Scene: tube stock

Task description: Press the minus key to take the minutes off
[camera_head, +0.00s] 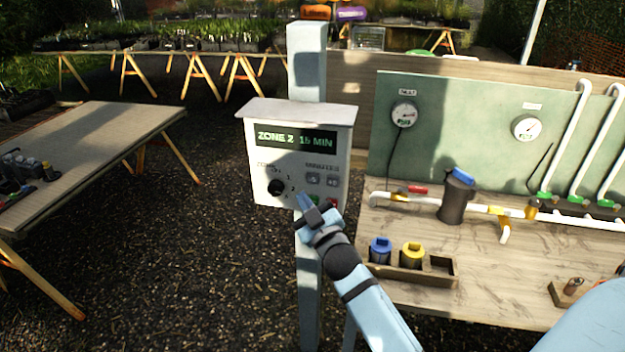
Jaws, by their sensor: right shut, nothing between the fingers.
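The control box (252,165) is pale and mounted on a post. Its dark display (296,138) reads "ZONE 2 15 MIN". Under the "MINUTES" label are two small grey keys, the left one (313,179) and the right one (332,181); their signs are too small to read surely. A black knob (275,187) sits at lower left. My right gripper (303,201) is shut and empty, its tip just below and left of the left grey key in the picture. I cannot tell whether it touches the panel. My left gripper is not in view.
A green key and a red key are partly hidden behind my right gripper. To the right stands a bench (480,275) with pipes, a dark filter canister (454,200) and a wooden tray (410,275). A table (90,150) stands at left, with open gravel between.

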